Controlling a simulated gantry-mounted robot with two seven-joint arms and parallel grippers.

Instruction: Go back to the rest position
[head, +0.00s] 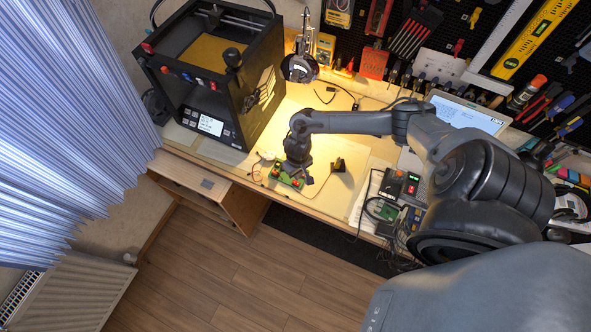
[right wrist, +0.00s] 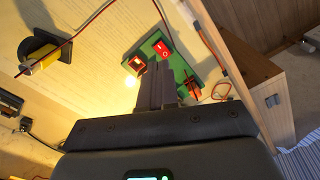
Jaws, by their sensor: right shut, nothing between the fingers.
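My right arm reaches in from the right in the head view. My right gripper (head: 295,172) points down over the workbench (head: 340,190), close to a small green circuit board (head: 283,177) with red parts. In the right wrist view the gripper fingers (right wrist: 158,72) are together with nothing between them. The green board (right wrist: 181,68), with a red switch on it, lies just past the fingertips and is partly hidden by them. I cannot tell whether the fingertips touch it. My left gripper is not in view.
A black 3D printer (head: 205,75) stands on the bench at the left. A lamp (head: 299,68) hangs above the bench. A small dark stand (head: 339,165) sits right of the gripper, with a red and black device (head: 412,184) farther right. Thin wires lie around the board. A tool pegboard is behind.

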